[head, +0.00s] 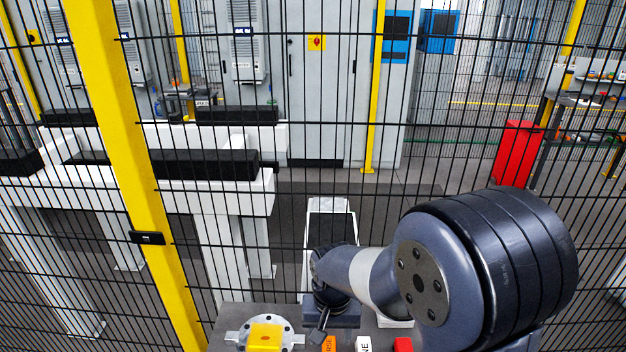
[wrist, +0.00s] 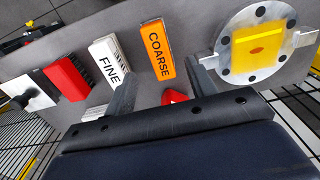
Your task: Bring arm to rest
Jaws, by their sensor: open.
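My arm (head: 440,270) reaches down over a grey panel at the bottom of the head view. My gripper (wrist: 162,72) is open, with its two grey fingers apart in the wrist view. Nothing is held between them. Beyond and between the fingertips is an orange block marked COARSE (wrist: 157,50). A white block marked FINE (wrist: 108,62) is to the left of the fingers. A small red part (wrist: 173,97) shows low between the fingers; what it is I cannot tell.
A round metal flange with a yellow square (wrist: 258,45) is on the panel's right in the wrist view. A red block (wrist: 68,80) is at the left. A yellow-posted mesh fence (head: 115,130) stands beyond, with white frames (head: 210,187) behind it.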

